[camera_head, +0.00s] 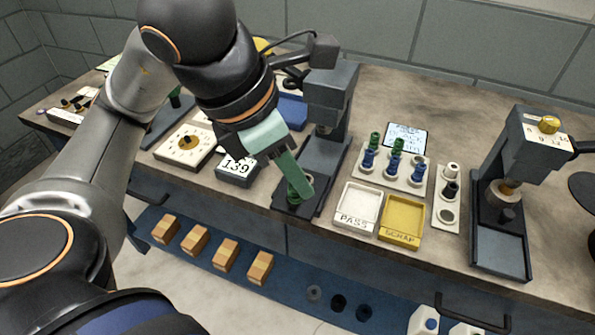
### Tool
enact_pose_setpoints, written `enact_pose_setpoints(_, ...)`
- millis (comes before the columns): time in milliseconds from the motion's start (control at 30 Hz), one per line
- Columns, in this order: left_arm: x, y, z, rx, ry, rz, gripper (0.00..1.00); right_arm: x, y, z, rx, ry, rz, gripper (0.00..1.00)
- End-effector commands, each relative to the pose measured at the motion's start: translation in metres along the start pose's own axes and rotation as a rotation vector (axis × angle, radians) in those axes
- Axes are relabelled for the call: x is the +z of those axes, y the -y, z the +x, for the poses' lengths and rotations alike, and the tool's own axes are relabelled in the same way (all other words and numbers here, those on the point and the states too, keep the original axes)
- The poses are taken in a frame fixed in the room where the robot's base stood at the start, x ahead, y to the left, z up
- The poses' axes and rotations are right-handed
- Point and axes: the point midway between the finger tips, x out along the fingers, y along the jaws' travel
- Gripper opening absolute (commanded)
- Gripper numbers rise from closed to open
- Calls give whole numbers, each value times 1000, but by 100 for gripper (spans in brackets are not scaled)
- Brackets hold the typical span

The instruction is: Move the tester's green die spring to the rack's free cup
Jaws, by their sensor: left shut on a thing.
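My left gripper (297,190) reaches down from the upper left over the front of the base of the grey tester (322,158). Its jaws are shut on the green die spring (294,198), which is low over the dark front plate and mostly hidden by the fingers; I cannot tell whether it touches the plate. The pale rack (389,182) stands to the right, with green springs (375,139) at the back and blue springs (393,164) in front. A cup at its back right (418,158) looks empty. My right gripper is not in view.
White PASS tray (345,228) and yellow SCRAP tray (416,237) lie in front of the rack. A narrow strip (438,214) with cups and a second press (500,240) stand further right. A display reading 139 (238,168) is left of the tester.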

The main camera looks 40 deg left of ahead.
Motion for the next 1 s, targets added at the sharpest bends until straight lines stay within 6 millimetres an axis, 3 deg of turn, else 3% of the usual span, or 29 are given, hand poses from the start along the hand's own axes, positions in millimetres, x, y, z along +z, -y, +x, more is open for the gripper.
enact_pose_setpoints(500,11,2,-28,1,0,1,0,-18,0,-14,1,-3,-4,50)
enact_pose_setpoints(1000,15,-1,-27,7,0,-15,0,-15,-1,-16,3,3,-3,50)
